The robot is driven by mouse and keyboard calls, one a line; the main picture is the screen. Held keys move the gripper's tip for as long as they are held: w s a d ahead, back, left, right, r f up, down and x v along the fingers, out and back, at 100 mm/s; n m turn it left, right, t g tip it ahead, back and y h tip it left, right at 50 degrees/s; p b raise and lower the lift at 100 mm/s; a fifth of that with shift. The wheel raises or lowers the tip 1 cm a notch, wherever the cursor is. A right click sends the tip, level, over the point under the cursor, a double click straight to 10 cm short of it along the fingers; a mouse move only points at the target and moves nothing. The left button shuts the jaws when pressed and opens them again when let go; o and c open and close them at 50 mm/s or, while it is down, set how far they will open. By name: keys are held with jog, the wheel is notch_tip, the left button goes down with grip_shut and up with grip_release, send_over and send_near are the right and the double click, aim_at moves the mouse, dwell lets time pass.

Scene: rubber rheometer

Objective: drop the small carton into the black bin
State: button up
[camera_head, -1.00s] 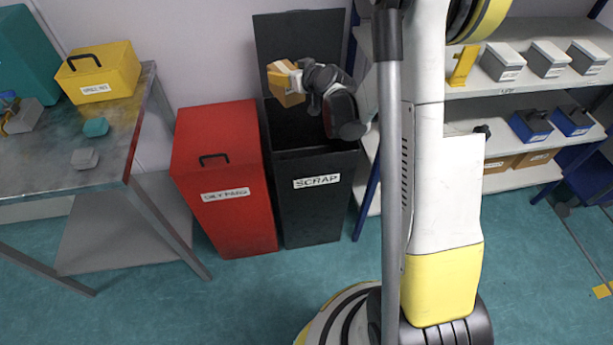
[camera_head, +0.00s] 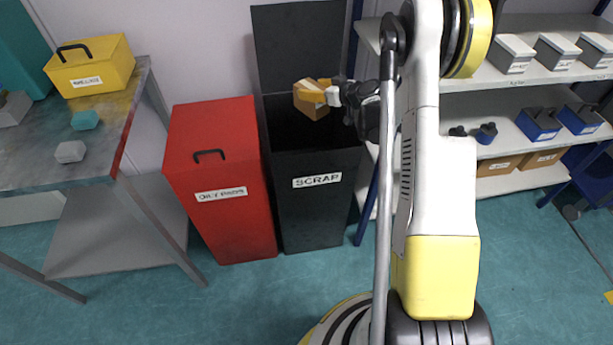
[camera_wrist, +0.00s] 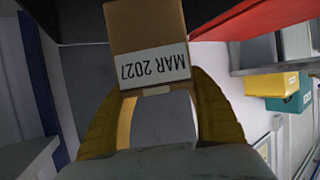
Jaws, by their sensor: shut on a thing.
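The small carton (camera_head: 312,103) is brown cardboard. In the wrist view the carton (camera_wrist: 146,28) shows a white label reading "MAR 2027". My gripper (camera_head: 322,93) is shut on it, with a yellow finger on each side of the carton in the wrist view (camera_wrist: 155,100). The black bin (camera_head: 313,205) stands against the wall with its lid raised and a "SCRAP" label on its front. In the head view the carton appears over the bin's open mouth. How far it is above the rim is hard to tell.
A red bin (camera_head: 222,190) with a closed, handled lid stands directly left of the black bin. A metal table (camera_head: 60,175) with a yellow box (camera_head: 97,70) is at the left. Shelves (camera_head: 525,175) with several small containers are at the right.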

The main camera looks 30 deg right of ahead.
jog(key=shift+f, duration=0.6)
jog(key=o, duration=1.5)
jog(key=v, duration=1.2)
